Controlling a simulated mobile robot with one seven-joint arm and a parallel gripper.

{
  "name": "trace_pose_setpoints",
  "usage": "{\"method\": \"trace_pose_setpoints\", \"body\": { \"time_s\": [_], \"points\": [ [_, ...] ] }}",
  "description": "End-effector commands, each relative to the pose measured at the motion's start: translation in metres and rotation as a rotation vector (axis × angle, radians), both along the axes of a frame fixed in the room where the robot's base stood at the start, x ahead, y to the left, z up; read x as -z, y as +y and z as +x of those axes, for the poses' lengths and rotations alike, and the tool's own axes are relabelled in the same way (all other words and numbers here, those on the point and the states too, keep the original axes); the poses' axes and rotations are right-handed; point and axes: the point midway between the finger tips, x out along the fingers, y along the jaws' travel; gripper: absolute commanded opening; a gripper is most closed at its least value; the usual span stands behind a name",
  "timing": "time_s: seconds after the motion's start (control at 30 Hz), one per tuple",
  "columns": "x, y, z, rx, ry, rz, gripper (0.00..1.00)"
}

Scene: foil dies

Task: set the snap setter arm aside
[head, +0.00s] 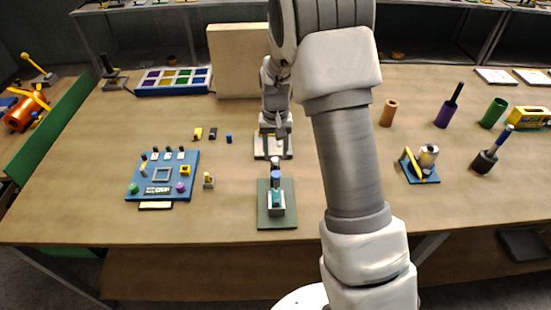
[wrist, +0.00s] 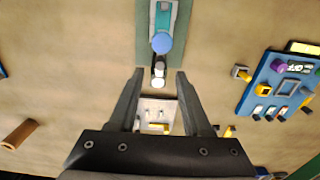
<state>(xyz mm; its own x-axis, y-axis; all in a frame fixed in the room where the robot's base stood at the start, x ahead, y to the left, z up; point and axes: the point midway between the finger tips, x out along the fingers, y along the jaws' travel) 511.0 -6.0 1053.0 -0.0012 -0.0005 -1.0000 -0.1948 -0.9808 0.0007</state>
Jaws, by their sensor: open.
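A green base (head: 262,218) stands near the table's front edge, with a grey and teal device (head: 277,200) on it. A blue knob (head: 275,175) tops this device; it also shows in the wrist view (wrist: 162,43). I cannot tell for certain which part is the snap setter arm. A small grey post with a pale round top (wrist: 158,83) shows just behind the knob. My gripper (wrist: 156,75) is open and points down over the table behind the device. Its fingers appear on either side of the post in the wrist view, with nothing gripped.
A pale plate with small fittings (head: 261,152) lies under my gripper. A blue tool board (head: 140,170) is at left; a blue stand with a metal cylinder (head: 428,158) is at right. A tan panel (head: 238,65) rises behind. The front left table is clear.

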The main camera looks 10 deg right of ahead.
Motion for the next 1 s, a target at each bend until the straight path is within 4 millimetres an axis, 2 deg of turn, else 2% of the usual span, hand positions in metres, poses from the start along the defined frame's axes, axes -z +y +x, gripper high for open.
{"method": "trace_pose_setpoints", "body": {
  "time_s": [0.1, 0.23, 0.6, 0.67, 0.9, 1.0],
  "points": [
    [0.019, 0.0, 0.0, 0.001, 0.002, 0.0, 0.49],
    [0.032, 0.0, 0.0, 0.001, 0.0, 0.001, 0.49],
    [0.038, 0.0, 0.0, 0.0, -0.001, 0.001, 0.49],
    [0.038, 0.0, 0.0, 0.0, -0.001, 0.001, 0.42],
    [0.037, 0.0, 0.0, 0.0, -0.001, 0.001, 0.0],
    [0.037, 0.0, 0.0, 0.0, -0.001, 0.001, 0.0]
  ]
}}
